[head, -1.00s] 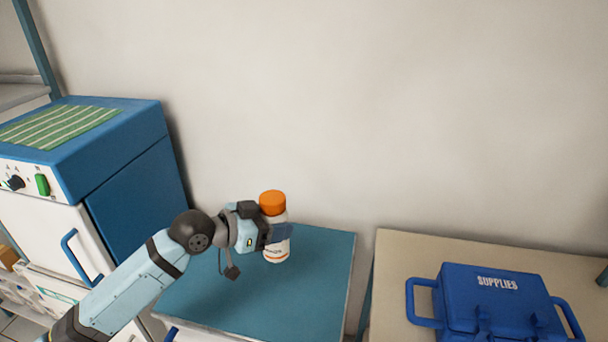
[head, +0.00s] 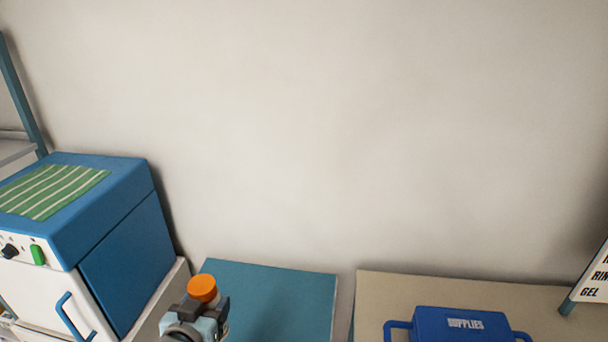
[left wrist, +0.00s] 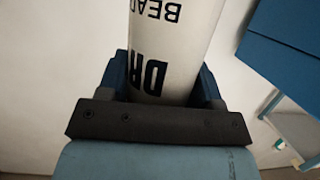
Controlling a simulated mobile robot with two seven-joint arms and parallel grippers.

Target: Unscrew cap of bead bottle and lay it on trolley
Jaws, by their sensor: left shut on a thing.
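The bead bottle has an orange cap (head: 203,289) that shows in the head view at the bottom, left of the middle. Its white body is mostly hidden there by my left gripper (head: 207,308). In the left wrist view the white bottle (left wrist: 172,45) with black lettering stands between the fingers of my left gripper (left wrist: 160,88), which is shut on it. The cap is on the bottle. The blue-topped trolley (head: 280,300) lies behind and to the right of the bottle in the head view. My right gripper is not in view.
A blue and white cabinet unit (head: 125,260) with a green striped cloth (head: 50,192) on top stands at the left. The visible trolley top is clear.

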